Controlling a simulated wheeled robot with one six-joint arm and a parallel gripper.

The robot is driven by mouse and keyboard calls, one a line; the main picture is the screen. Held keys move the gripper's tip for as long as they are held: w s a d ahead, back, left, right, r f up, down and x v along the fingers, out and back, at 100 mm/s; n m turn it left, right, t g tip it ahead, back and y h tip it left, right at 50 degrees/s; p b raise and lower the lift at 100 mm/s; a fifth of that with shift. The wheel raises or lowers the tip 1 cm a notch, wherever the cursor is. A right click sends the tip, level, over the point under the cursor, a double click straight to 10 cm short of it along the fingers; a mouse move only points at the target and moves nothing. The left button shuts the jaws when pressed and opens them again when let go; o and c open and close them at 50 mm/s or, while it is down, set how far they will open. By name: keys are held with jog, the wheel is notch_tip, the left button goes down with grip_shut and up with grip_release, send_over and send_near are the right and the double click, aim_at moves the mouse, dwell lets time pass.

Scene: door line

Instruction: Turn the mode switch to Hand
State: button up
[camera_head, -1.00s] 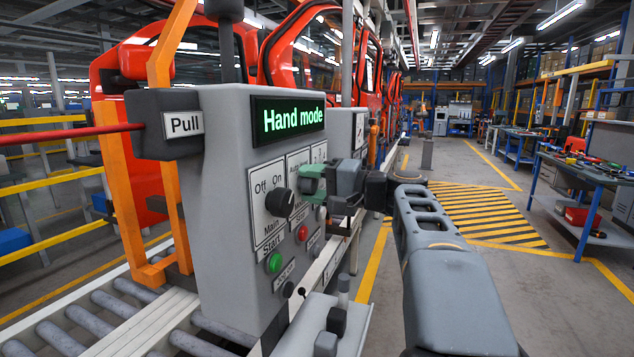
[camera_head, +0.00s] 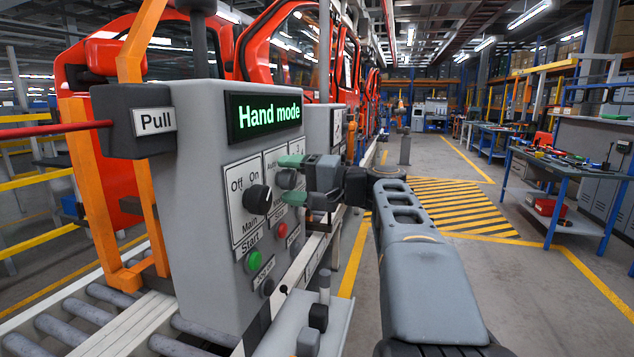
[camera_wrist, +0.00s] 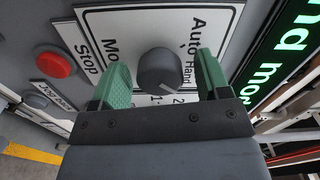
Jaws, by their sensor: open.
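The mode switch is a round dark grey knob (camera_wrist: 158,68) on a white plate lettered "Auto", "Hand" and "Mode" in the wrist view. A pale mark on the knob points to the lower right, on the "Hand" side. My gripper (camera_wrist: 160,78) is open, with one green finger on each side of the knob and visible gaps between. In the head view my gripper (camera_head: 291,179) is at the panel, its fingers spread above and below the knob. The display (camera_head: 264,115) on the grey control box (camera_head: 195,230) reads "Hand mode" in green.
The Off/On main switch (camera_head: 257,199) is close left of my gripper. The green start button (camera_head: 253,261) and red stop button (camera_wrist: 54,65) are nearby. A roller conveyor (camera_head: 100,318) runs below the box. The floor aisle (camera_head: 455,265) at right is clear.

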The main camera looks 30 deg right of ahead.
jog(key=b+v, duration=0.1)
jog(key=v, duration=1.2)
jog(key=shift+d, duration=0.1)
jog(key=w+d+f+m+g+h, duration=0.25)
jog(key=f+m+h, duration=0.2)
jog(key=f, duration=0.65)
jog(key=s+a+f+g+h+p, duration=0.15)
jog(key=a+f+g+h, duration=0.25)
jog(key=f, duration=0.6)
jog(key=s+a+f+n+g+h+p, duration=0.1)
jog(key=s+a+f+n+h+p, duration=0.1)
jog(key=s+a+f+n, duration=0.2)
jog(key=s+a+f+n+g+h+p, duration=0.1)
jog(key=s+a+f+n+g, duration=0.1)
jog(key=a+n, duration=0.5)
jog(key=s+a+f, duration=0.1)
jog(key=a+f, duration=0.1)
jog(key=a, duration=0.2)
jog(key=shift+s+n+h+p, duration=0.35)
jog(key=shift+a+r+n, duration=0.15)
jog(key=shift+a+n, duration=0.15)
jog(key=shift+a, duration=0.3)
jog(key=shift+c, duration=0.4)
